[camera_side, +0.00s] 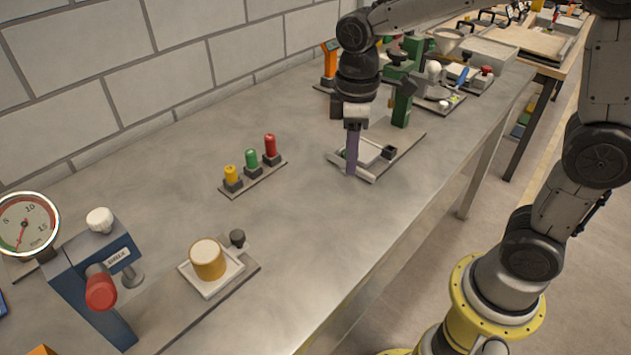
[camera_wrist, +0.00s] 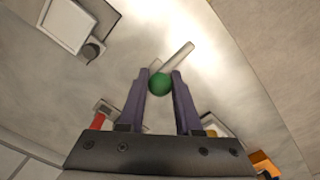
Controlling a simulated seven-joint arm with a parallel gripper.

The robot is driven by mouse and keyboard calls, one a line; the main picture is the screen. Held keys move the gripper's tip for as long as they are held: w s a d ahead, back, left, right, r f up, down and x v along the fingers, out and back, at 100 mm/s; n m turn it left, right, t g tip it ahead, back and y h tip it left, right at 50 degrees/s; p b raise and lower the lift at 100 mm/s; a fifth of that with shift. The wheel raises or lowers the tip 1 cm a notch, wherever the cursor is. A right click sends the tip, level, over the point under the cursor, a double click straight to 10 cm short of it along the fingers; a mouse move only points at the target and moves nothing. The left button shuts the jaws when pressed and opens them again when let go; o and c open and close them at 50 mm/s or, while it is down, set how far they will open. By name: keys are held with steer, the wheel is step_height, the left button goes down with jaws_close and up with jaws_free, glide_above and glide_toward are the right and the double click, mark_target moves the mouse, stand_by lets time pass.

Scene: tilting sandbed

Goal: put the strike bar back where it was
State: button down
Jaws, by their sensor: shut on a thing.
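My gripper (camera_side: 351,152) is over the bench by a low pale tray (camera_side: 367,154), its purple fingers pointing down. In the wrist view my gripper (camera_wrist: 160,78) has its two fingers apart, closed on a round green knob (camera_wrist: 159,85). A pale rod (camera_wrist: 180,58) runs from the knob towards the upper right; together they look like the strike bar. A white square tray with a dark round part (camera_wrist: 93,50) shows at the upper left of the wrist view.
A panel with yellow, green and red buttons (camera_side: 252,160) lies left of my gripper. A tray (camera_side: 205,290) with a tan cylinder (camera_side: 208,260) and a blue press (camera_side: 95,270) stand nearer left. A green post (camera_side: 402,103) rises just right. Open bench lies in front.

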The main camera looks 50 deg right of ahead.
glide_above(316, 194)
steer(key=f, duration=0.6)
steer(key=shift+s+f, duration=0.1)
steer(key=shift+s, duration=0.25)
steer(key=shift+w+f, duration=0.2)
steer(key=shift+f, duration=0.05)
steer(key=shift+w+f, duration=0.2)
steer(key=shift+f, duration=1.6)
steer(key=shift+f, duration=0.1)
steer(key=c, duration=0.6)
jaws_free()
